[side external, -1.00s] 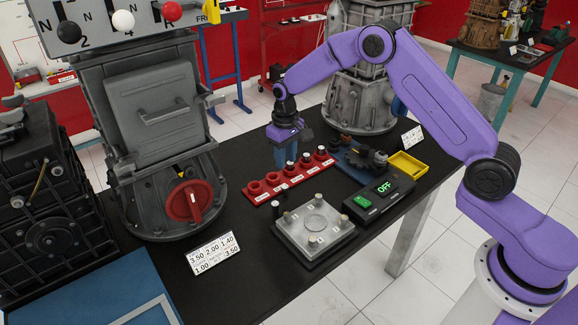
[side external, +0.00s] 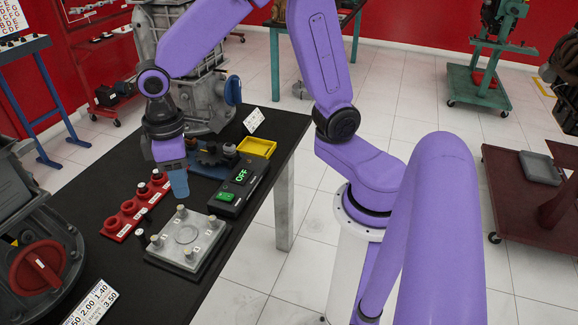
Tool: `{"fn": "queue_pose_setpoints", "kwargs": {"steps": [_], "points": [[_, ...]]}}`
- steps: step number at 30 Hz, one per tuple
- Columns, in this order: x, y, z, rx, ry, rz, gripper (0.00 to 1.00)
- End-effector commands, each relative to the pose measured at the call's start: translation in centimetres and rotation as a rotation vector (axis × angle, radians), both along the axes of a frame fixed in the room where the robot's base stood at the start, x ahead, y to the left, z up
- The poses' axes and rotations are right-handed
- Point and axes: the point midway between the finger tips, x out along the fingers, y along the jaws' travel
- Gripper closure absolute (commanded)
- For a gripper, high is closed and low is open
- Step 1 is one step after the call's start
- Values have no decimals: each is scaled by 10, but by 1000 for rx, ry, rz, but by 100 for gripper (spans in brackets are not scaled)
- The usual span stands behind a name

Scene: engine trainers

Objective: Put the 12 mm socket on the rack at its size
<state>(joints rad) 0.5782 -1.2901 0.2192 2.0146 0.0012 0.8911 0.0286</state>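The red rack (side external: 120,232) lies on the black table with several red and dark pieces standing along it; its size labels are too small to read. My gripper (side external: 180,190) points down near the right end of the rack, its blue fingers between the rack and the black OFF box. The fingers overlap in this view, so their gap and anything between them cannot be made out. Two small dark pieces with pale tops stand in front of the rack, a nearer one (side external: 140,235) and a farther one (side external: 147,215). I cannot tell which piece is the 12 mm socket.
A grey plate with short corner posts (side external: 188,262) lies in front of my gripper. The black box with a green OFF display (side external: 228,208) is to its right. A grey casing with a red knob (side external: 38,267) stands left.

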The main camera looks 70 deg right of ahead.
Motion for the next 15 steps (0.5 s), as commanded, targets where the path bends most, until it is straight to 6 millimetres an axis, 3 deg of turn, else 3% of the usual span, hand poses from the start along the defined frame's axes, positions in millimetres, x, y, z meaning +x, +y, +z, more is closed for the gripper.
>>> {"fn": "queue_pose_setpoints", "kwargs": {"steps": [3,9,15], "points": [[-54,-13,13,5,-6,106,65],[-132,-45,20,9,-9,270,65],[-178,-74,18,11,-10,381,65]]}}
